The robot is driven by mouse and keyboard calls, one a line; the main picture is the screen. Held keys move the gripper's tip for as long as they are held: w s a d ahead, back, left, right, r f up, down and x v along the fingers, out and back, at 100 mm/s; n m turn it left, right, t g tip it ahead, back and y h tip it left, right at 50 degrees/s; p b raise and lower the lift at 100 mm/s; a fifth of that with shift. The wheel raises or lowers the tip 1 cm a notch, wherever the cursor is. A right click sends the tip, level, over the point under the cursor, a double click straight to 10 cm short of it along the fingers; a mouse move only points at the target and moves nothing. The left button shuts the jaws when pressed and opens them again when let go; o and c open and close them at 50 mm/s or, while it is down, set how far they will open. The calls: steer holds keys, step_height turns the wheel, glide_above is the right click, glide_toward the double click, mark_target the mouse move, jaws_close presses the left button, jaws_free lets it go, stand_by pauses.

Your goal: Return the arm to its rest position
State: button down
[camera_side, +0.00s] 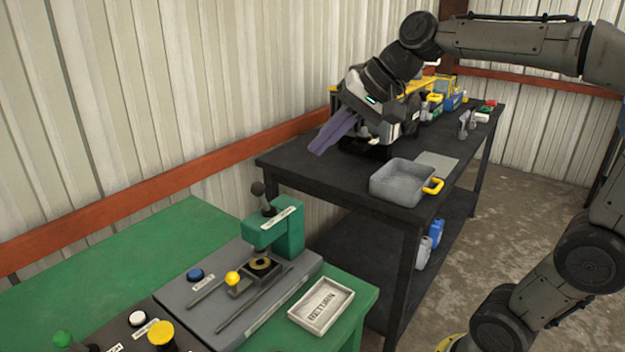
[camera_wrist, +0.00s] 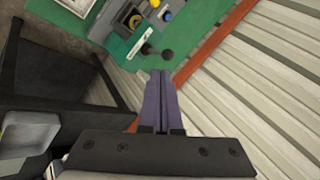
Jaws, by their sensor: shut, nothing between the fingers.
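My gripper (camera_side: 328,137) is raised in the air over the left end of the black table in the side view, its purple fingers pointing down and to the left. In the wrist view my gripper (camera_wrist: 161,76) shows both purple fingers side by side, shut with nothing between them. The fingertips appear apart from the table and from the green press. My arm reaches in from the upper right of the side view.
The black table (camera_side: 290,160) bears a grey bin (camera_side: 400,183) with a yellow handle and several small items at its far end. On the green bench (camera_side: 130,255) stand a green press (camera_side: 275,232) with a black-knobbed lever, several buttons, and a white tray (camera_side: 321,304) marked RETURN. A corrugated wall (camera_side: 200,90) runs behind.

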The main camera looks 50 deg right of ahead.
steer(key=s+a+f+n, duration=0.2)
steer(key=s+a+n, duration=0.1)
steer(key=s, duration=0.5)
steer(key=s+d+f+n+g+h, duration=0.2)
steer(key=s+f+n, duration=0.4)
steer(key=s+f, duration=0.4)
steer(key=shift+d+f+n+h, duration=0.4)
steer(key=shift+d+f, duration=0.1)
steer(key=shift+f, duration=0.35)
